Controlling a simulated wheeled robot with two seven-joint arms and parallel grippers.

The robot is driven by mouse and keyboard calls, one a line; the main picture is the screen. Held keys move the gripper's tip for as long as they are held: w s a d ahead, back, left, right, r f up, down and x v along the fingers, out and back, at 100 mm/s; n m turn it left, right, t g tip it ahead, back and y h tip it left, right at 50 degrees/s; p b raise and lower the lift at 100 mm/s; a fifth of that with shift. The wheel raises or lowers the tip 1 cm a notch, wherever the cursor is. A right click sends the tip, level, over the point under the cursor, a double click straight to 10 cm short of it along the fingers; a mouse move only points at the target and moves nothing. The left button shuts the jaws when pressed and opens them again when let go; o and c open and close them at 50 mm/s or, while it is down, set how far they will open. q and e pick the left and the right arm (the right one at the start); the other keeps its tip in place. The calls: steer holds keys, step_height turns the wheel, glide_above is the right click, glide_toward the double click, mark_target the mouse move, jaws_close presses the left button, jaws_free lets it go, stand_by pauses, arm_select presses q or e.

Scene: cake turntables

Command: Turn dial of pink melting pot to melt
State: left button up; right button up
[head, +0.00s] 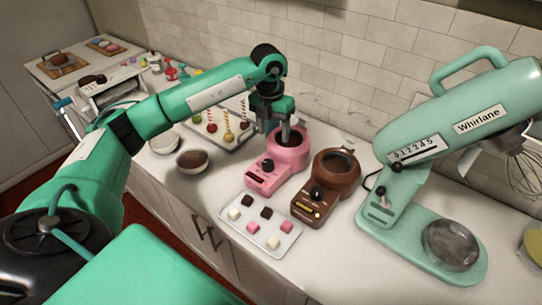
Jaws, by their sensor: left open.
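The pink melting pot (289,158) stands on the counter, with a dark filling in its round bowl. Its black dial (268,165) sits on the sloped front panel, above a small lit display; the setting is too small to read. My left gripper (286,138) points down over the bowl of the pink pot, its fingertips at or just above the opening. It is open, and nothing shows between its fingers. I cannot tell whether it touches the pot. The dial is to the lower left of the gripper. My right gripper does not show.
A brown melting pot (328,190) stands close to the right of the pink one. A white tray of sweets (247,243) lies in front. A bowl of brown stuff (193,161) and a tray of cake pops (199,133) are left. A green stand mixer (420,225) fills the right.

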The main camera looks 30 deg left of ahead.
mark_target(268, 163)
arm_select(q)
steer(key=shift+y, duration=0.4)
steer(key=f+p, duration=0.1)
steer(key=f, duration=0.2)
steer(key=a+f+p, duration=0.1)
steer(key=f+p, duration=0.1)
steer(key=f, duration=0.2)
steer(key=a+f+p, duration=0.1)
steer(key=f, duration=0.3)
steer(key=shift+f+p, duration=0.25)
steer(key=shift+p, duration=0.05)
steer(key=shift+f, duration=0.75)
steer(key=c, duration=1)
steer(key=shift+n, duration=0.3)
